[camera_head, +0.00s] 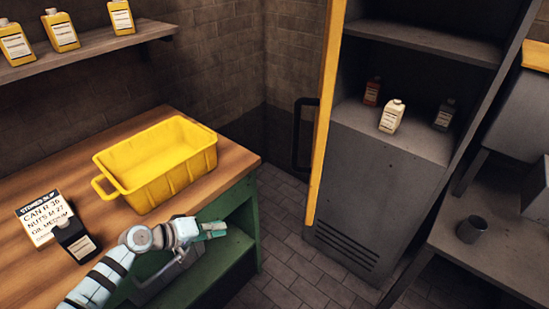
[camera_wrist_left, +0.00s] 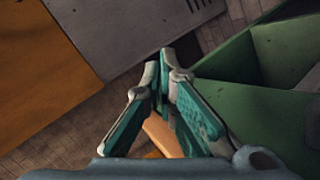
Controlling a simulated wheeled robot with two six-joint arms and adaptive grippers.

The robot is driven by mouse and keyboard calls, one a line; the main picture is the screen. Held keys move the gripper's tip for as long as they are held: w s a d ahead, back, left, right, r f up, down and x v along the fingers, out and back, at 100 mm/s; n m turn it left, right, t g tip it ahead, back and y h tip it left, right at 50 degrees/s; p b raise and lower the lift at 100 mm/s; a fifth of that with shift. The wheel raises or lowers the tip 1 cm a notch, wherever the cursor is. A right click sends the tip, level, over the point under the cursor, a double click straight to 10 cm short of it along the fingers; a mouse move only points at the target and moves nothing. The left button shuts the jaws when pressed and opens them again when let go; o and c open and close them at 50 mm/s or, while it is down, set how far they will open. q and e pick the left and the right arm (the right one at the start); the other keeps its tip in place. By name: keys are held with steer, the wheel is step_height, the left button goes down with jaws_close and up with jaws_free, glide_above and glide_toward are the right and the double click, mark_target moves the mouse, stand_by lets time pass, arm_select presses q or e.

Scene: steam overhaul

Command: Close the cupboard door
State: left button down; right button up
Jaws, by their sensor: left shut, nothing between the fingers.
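The grey cupboard (camera_head: 375,165) stands right of centre with its front uncovered. Its yellow door (camera_head: 325,110) is open and seen nearly edge-on, with a dark handle (camera_head: 303,135) on its left side. In the left wrist view the orange-yellow door panel (camera_wrist_left: 40,75) is at the left, beside the grey vented cupboard base (camera_wrist_left: 130,30). My left gripper (camera_head: 222,229) is shut and empty, in front of the green workbench's side, left of the door and apart from it. Its fingertips (camera_wrist_left: 165,58) meet in the left wrist view. My right gripper is not in view.
A yellow crate (camera_head: 140,197) sits on the wooden-topped workbench (camera_head: 165,225), with a dark bottle (camera_head: 75,240) and a sign (camera_head: 40,215) nearby. Small bottles, including a cream one (camera_head: 392,117), stand inside the cupboard. Tiled floor (camera_head: 285,245) lies free between workbench and cupboard.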

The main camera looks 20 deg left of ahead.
arm_select(q)
steer(key=w+d+r+n+t+h, duration=0.2)
steer(key=r+h, duration=0.5)
steer(key=r, duration=1.9)
steer(key=s+d+p+x, duration=0.1)
steer(key=p+x, duration=0.2)
steer(key=x, duration=1)
steer(key=shift+d+m, duration=0.3)
steer(key=shift+d, duration=0.15)
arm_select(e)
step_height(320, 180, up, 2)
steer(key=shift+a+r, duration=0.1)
arm_select(q)
steer(key=shift+r, duration=0.15)
